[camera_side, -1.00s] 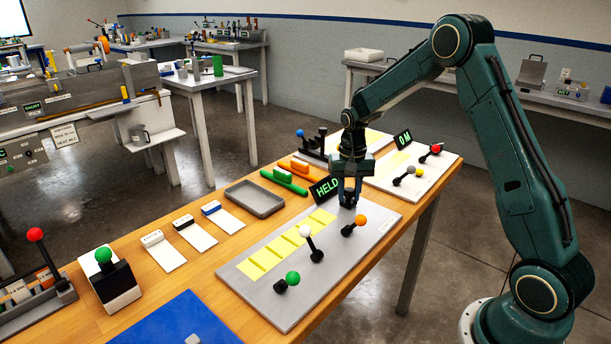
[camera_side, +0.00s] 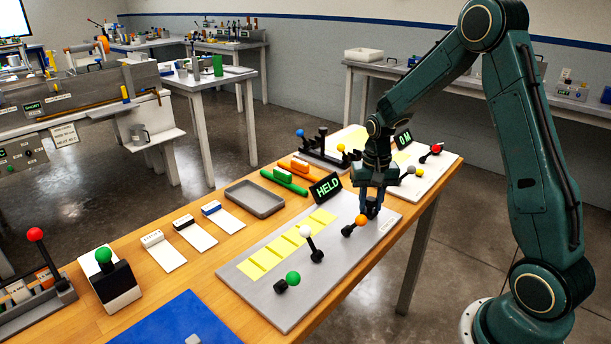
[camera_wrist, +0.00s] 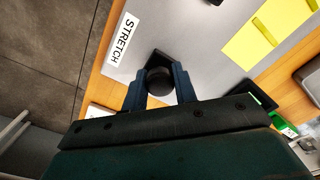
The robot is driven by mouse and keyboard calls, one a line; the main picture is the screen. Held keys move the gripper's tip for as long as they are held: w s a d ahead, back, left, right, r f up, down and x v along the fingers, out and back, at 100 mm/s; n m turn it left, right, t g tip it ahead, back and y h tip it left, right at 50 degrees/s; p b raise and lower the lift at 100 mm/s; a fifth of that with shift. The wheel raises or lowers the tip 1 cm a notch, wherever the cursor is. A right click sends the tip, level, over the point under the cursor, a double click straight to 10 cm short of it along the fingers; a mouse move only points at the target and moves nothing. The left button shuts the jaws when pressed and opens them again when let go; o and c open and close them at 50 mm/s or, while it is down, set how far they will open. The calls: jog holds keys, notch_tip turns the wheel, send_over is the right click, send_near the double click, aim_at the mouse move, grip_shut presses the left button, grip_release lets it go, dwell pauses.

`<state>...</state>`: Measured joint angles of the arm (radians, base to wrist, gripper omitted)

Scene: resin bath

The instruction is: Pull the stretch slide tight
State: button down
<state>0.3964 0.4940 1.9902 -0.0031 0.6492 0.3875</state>
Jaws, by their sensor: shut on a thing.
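The stretch slide's black knob (camera_wrist: 158,80) sits between the two fingers of my gripper (camera_wrist: 160,92) in the wrist view, and the fingers are shut on it. A small dark block (camera_wrist: 161,58) shows just beyond the knob. A white STRETCH label (camera_wrist: 124,41) lies on the grey panel beside it. In the side view my gripper (camera_side: 371,206) is low over the right end of the grey panel (camera_side: 345,265), close to its far edge. My fingers largely hide the knob there.
A display reading HELD (camera_side: 326,187) stands at the panel's back edge. Levers with orange (camera_side: 361,221), white (camera_side: 306,230) and green (camera_side: 293,278) balls rise from the panel near my gripper. Yellow notes (camera_side: 285,246) lie along it. A grey tray (camera_side: 254,198) stands behind.

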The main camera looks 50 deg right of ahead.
aim_at(372, 199)
jog(key=shift+s, duration=0.2)
jog(key=c, duration=1.1)
grip_release()
jog(key=shift+r, duration=0.15)
notch_tip(372, 199, up, 14)
jog(key=shift+f, duration=0.2)
jog(key=shift+r, duration=0.1)
